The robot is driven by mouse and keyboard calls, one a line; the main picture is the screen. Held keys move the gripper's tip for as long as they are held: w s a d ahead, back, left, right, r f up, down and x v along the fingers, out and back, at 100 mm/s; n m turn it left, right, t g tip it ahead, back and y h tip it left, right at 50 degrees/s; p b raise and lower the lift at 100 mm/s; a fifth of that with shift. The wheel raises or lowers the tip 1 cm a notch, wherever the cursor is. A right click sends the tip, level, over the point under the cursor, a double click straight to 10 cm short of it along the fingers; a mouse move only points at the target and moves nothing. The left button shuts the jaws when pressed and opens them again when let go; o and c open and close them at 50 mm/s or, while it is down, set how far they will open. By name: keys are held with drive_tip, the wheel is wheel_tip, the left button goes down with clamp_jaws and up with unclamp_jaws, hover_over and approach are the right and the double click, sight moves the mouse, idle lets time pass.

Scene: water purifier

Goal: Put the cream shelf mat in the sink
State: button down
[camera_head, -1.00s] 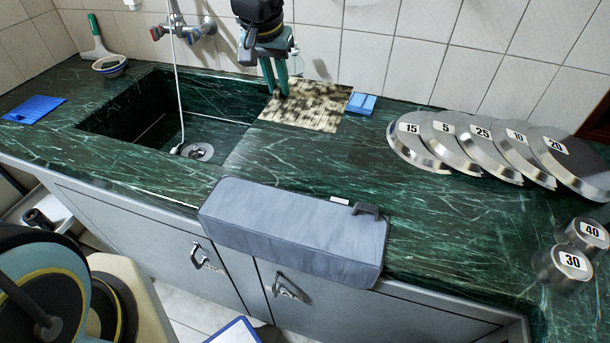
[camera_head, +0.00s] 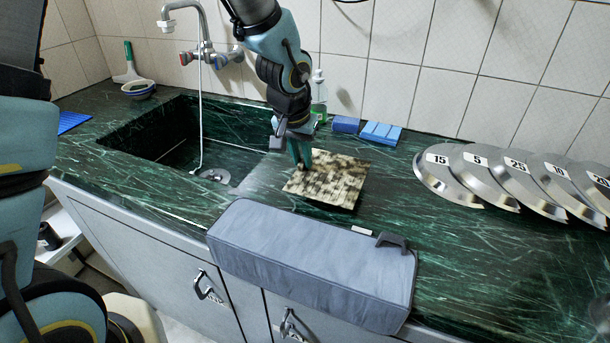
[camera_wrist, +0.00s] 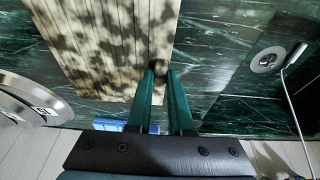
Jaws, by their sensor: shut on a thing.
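The cream shelf mat (camera_head: 340,180), slatted and blotched with dark stains, is over the green counter just right of the sink. A dark band under its front edge suggests it is slightly raised, though the gap is hard to judge. My gripper (camera_head: 302,165) points down and is shut on the mat's left edge. The wrist view shows the mat (camera_wrist: 95,40) left of my fingertips (camera_wrist: 161,68). The sink (camera_head: 165,150) is a green marbled basin left of my gripper; its drain also shows at the right of the wrist view.
A tap (camera_head: 205,50) with a hanging hose stands behind the sink. Blue sponges (camera_head: 380,133) and a bottle (camera_head: 319,95) stand near the wall. A grey padded box (camera_head: 310,262) lies along the front edge. Numbered metal lids (camera_head: 480,178) lean in a row at right.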

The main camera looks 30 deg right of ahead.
sight(302, 173)
drive_tip(key=shift+f, duration=2.05)
drive_tip(key=shift+f, duration=0.1)
drive_tip(key=c, duration=0.8)
unclamp_jaws()
drive_tip(key=shift+r, duration=0.5)
drive_tip(key=v, duration=1.1)
drive_tip(key=shift+s+a+r, duration=0.1)
drive_tip(key=shift+a, duration=0.1)
